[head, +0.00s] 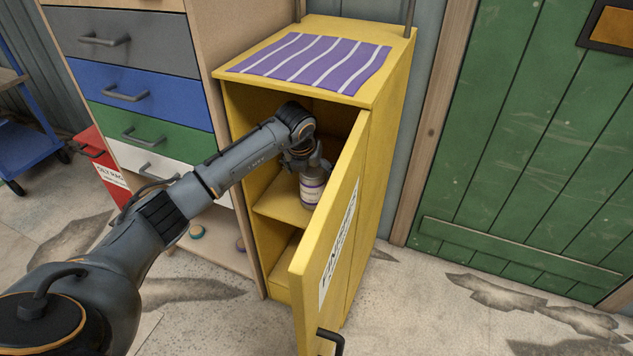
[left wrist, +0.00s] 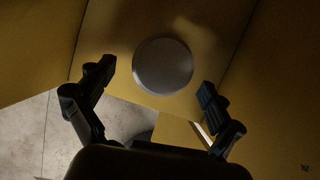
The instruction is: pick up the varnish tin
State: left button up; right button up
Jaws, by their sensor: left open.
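The varnish tin (head: 311,190) stands upright on a shelf inside the yellow cabinet (head: 392,150). It is grey with a pale label; its upper part is partly hidden by my gripper in the head view. In the left wrist view its round grey top (left wrist: 162,65) shows ahead of and between the fingers. My left gripper (head: 309,168) reaches into the cabinet just above the tin. In the left wrist view its fingers (left wrist: 155,84) are spread wide, with gaps on both sides of the tin. My right gripper is in neither view.
The cabinet's yellow door (head: 335,225) stands open close to the right of my gripper. A purple striped cloth (head: 312,62) lies on the cabinet top. A drawer unit (head: 135,85) stands to the left, with a red bin (head: 95,160) beside it. A lower shelf shows below the tin.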

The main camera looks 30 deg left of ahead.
pick_arm(q)
jog(key=x, duration=0.3)
jog(key=s+b+x, duration=0.1)
jog(key=x, duration=0.1)
jog(key=shift+w+d+f, duration=0.15)
jog(key=shift+w+f, duration=0.05)
jog(key=shift+f, duration=0.35)
jog(key=shift+w+f, duration=0.25)
jog(key=shift+f, duration=0.15)
jog(key=shift+r, duration=0.1)
jog(key=c, duration=1.7)
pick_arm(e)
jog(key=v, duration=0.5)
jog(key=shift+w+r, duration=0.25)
